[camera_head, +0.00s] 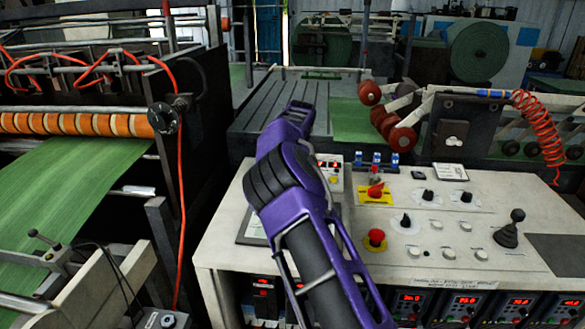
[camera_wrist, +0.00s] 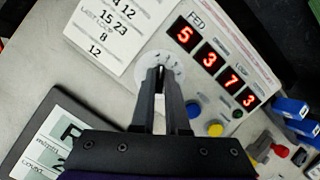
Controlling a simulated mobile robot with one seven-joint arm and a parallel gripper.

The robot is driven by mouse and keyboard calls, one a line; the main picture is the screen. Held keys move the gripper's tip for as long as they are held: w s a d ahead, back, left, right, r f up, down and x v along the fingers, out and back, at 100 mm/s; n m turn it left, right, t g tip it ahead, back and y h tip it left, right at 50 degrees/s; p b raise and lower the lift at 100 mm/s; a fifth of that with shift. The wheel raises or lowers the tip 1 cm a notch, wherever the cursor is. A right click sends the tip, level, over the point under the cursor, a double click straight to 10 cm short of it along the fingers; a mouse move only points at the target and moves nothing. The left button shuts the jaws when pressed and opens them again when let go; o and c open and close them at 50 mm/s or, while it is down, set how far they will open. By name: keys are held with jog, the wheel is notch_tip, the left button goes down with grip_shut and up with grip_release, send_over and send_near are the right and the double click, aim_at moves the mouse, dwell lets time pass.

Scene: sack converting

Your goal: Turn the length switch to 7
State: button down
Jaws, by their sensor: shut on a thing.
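In the wrist view my gripper (camera_wrist: 160,72) is shut on a small dark knob, taken as the length switch, which is mostly hidden between the fingertips. The knob sits on a round white dial plate (camera_wrist: 145,80) with small marks around its rim. The marks are too small to read, so the switch's setting cannot be told. In the head view my purple arm reaches over the pale control panel (camera_head: 455,215) and hides the gripper and this switch.
A red digital display (camera_wrist: 212,58) labelled FED reads 5373 beside the dial. A yellow button (camera_wrist: 193,108) and a blue button (camera_wrist: 215,130) sit close by the fingers. A printed card (camera_wrist: 115,30) lies above left. A red emergency button (camera_head: 376,237) stands right of my arm.

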jog(key=m+h, duration=0.1)
jog(key=m, duration=0.3)
jog(key=shift+a+m, duration=0.1)
jog(key=shift+m, duration=0.2)
jog(key=m, duration=0.3)
jog(key=shift+m+h, duration=0.4)
jog(key=m+h, duration=0.1)
jog(key=m, duration=0.3)
jog(key=shift+m+g, duration=0.5)
jog(key=shift+m, duration=1.5)
jog(key=shift+h, duration=0.3)
jog(key=c, duration=0.9)
grip_release()
